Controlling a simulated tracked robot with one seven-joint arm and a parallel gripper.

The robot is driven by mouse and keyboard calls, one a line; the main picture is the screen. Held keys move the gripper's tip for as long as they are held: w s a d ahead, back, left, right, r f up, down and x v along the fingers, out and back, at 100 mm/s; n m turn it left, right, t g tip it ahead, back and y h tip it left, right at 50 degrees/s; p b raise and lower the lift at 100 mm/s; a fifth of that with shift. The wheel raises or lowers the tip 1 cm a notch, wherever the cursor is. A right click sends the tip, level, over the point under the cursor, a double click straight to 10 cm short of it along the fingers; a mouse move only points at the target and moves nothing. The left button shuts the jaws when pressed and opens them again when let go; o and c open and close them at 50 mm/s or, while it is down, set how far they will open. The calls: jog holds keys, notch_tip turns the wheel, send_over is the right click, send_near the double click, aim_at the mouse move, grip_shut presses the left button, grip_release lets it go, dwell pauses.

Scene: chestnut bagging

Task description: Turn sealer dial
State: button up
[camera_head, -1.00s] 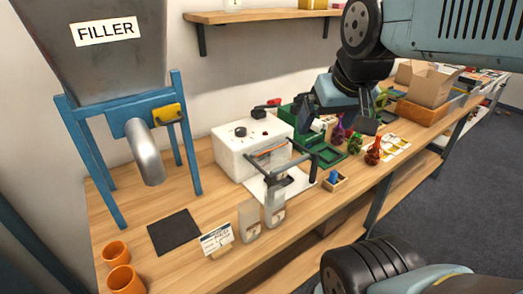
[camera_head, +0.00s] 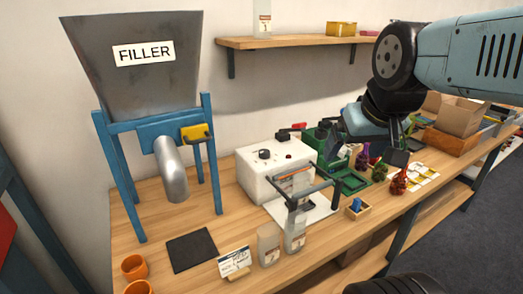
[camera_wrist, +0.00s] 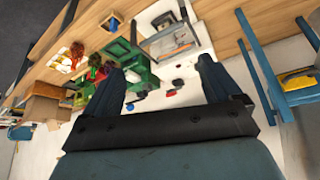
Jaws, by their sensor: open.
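The sealer is a white box (camera_head: 255,185) on the bench, with a dark hinged frame at its front. A round black dial (camera_head: 264,154) sits on its top, beside a small red spot and a black knob with a red part. In the wrist view the sealer (camera_wrist: 190,95) lies beyond my fingers, with dark and red controls on it; a dark round one (camera_wrist: 178,83) looks like the dial. My gripper (camera_head: 365,150) is to the right of the sealer, above the green trays. Its two fingers (camera_wrist: 160,68) are spread with nothing between them, apart from the dial.
A filler hopper (camera_head: 130,55) on a blue stand is at the left. A green tray (camera_head: 352,182) and colored items stand right of the sealer. Clear bags (camera_head: 269,245), a sign (camera_head: 234,262) and orange cups (camera_head: 135,267) are at the front. A shelf (camera_head: 285,42) hangs above.

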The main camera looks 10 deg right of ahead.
jog(key=shift+c, duration=0.5)
jog(key=shift+w+r, duration=0.15)
jog(key=shift+c, duration=0.8)
jog(key=w, duration=0.2)
jog(key=w+a+r+m+g, duration=0.1)
jog(key=w, duration=0.2)
jog(key=w+r+m, duration=0.1)
jog(key=w, duration=0.2)
jog(key=shift+a+r, duration=0.25)
jog(key=shift+c, duration=0.8)
jog(key=m+g, duration=0.5)
jog(key=m, duration=0.2)
send_over(264, 151)
notch_tip(264, 151, down, 8)
notch_tip(264, 151, down, 14)
jog(key=shift+r, duration=0.15)
jog(key=c, duration=1.1)
